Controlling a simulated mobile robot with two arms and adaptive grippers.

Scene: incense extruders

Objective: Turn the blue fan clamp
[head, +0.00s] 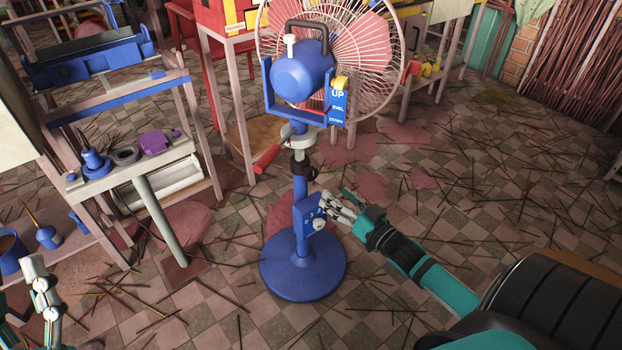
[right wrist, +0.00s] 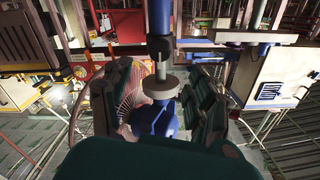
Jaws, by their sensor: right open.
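A blue standing fan (head: 302,75) stands on a round blue base (head: 302,268), with its guard facing away to the right. On its pole below the motor are a grey-white collar (head: 299,139) and a dark ring. A red-handled clamp lever (head: 267,158) sticks out to the lower left there. My right gripper (head: 335,208) is open and empty, right of the pole beside the numbered switch box (head: 308,217), below the clamp. In the right wrist view, the collar (right wrist: 160,84) shows between the spread fingers. My left gripper (head: 42,285) shows partly at lower left; its opening is unclear.
A small table (head: 168,172) with blue and purple parts stands left of the fan. A wooden bench is behind it. Incense sticks litter the tiled floor. Open floor lies right of the fan.

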